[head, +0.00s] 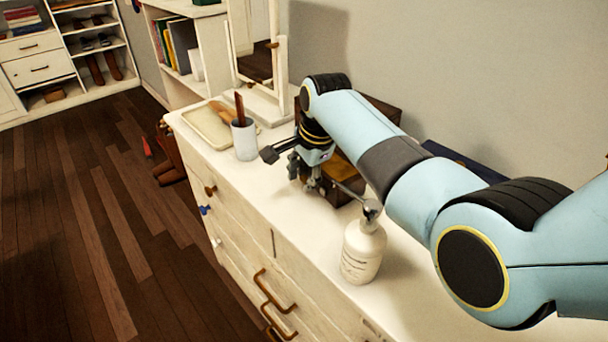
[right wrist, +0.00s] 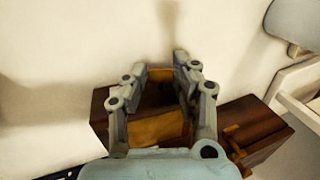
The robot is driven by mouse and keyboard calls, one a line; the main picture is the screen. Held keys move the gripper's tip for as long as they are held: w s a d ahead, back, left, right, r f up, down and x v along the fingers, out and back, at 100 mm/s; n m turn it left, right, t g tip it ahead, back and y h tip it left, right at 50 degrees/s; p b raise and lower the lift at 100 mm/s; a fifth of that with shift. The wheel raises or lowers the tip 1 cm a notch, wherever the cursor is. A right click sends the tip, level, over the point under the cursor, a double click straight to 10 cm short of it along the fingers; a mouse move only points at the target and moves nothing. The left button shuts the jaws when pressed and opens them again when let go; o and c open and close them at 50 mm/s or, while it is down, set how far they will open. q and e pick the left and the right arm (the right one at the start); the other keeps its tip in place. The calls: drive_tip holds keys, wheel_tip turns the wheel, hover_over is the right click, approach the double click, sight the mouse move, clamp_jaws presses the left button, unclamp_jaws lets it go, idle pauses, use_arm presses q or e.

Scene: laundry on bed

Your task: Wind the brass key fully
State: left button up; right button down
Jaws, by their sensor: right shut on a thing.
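A dark wooden box (head: 338,192) with a golden-brown panel stands on the white dresser, partly hidden by my right arm. It also shows in the right wrist view (right wrist: 262,130), below and beside the fingers. My right gripper (head: 318,182) is at the box's near side. In the right wrist view its fingers (right wrist: 165,74) are closed in on a small golden-brown piece (right wrist: 160,75), which looks like the brass key. The key's shape and how far it is turned cannot be made out. My left gripper is not in view.
A white pump bottle (head: 363,248) stands close to my right arm on the dresser (head: 290,226). A white cup (head: 244,140), a cream tray (head: 207,126) and a mirror stand (head: 262,104) are to the left. A dark blue flat thing (head: 462,158) lies by the wall.

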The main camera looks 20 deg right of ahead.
drive_tip(key=shift+s+t+y+p, duration=0.35)
drive_tip(key=shift+t+p, duration=0.55)
drive_tip(key=shift+p, duration=0.3)
drive_tip(key=shift+d+f+t, duration=0.1)
drive_tip(key=shift+f+t, duration=0.05)
drive_tip(key=shift+t, duration=0.25)
drive_tip(key=shift+s+f+t+y, duration=0.1)
drive_tip(key=shift+t+y, duration=0.15)
drive_tip(key=shift+t, duration=0.55)
drive_tip(key=c, duration=1)
unclamp_jaws()
drive_tip(key=shift+c, duration=0.2)
drive_tip(key=v, duration=1.2)
